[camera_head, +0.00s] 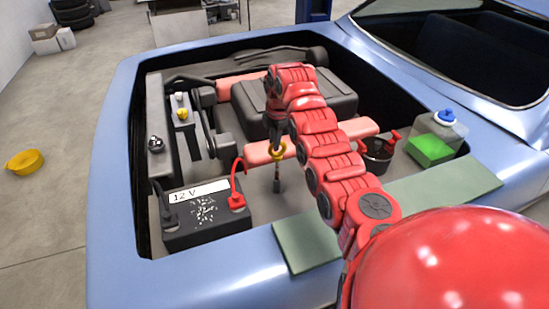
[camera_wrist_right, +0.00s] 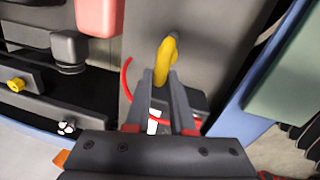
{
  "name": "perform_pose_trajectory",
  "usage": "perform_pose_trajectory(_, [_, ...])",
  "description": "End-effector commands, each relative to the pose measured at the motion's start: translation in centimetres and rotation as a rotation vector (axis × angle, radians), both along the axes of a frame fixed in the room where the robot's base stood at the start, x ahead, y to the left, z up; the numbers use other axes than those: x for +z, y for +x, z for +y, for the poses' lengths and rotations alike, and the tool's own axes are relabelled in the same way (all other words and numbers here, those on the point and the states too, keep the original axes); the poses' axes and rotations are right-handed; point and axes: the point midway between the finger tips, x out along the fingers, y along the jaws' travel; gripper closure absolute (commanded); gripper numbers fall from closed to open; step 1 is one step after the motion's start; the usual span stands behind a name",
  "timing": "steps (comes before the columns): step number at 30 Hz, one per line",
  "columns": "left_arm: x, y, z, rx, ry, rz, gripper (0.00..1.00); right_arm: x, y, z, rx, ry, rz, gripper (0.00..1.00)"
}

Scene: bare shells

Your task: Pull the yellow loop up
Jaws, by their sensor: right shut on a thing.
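The yellow loop (camera_head: 277,150) is at the top of a thin dark stem (camera_head: 277,182) in the engine bay, to the right of the battery. My right gripper (camera_head: 277,134) reaches down from above and is shut on the loop. In the right wrist view the yellow loop (camera_wrist_right: 166,52) is at the fingertips (camera_wrist_right: 160,75), and its far part sticks out beyond them. The bottom of the stem meets or nears the grey bay surface; I cannot tell how far it goes in. My left gripper is not in view.
A black 12 V battery (camera_head: 205,215) with a red cable stands to the left. A pink-red pipe (camera_head: 262,154) runs close behind the loop. A tank with green liquid (camera_head: 437,140) and a black funnel-like cup (camera_head: 377,155) are at the right. Green mats (camera_head: 308,246) lie on the fender.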

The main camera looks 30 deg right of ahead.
Motion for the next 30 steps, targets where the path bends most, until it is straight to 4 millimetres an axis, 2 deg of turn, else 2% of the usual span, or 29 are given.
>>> perform_pose_trajectory(4, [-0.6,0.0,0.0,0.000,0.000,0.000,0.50,1.0,0.1,0.1,0.003,-0.001,-0.003,1.00])
perform_pose_trajectory(11, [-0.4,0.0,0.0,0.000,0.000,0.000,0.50,1.2,0.1,0.1,0.003,-0.001,-0.006,1.00])
perform_pose_trajectory(12, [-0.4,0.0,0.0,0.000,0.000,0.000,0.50,1.3,0.1,0.1,0.003,-0.001,-0.006,0.76])
perform_pose_trajectory(17, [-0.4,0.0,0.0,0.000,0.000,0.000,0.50,1.2,0.1,0.1,0.002,-0.001,-0.005,0.48])
perform_pose_trajectory(26, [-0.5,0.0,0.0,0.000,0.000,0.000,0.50,1.1,0.0,0.1,0.001,0.000,-0.002,0.48])
perform_pose_trajectory(30, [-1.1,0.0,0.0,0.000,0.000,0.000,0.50,2.2,-0.2,0.0,0.001,-0.001,-0.002,0.48])
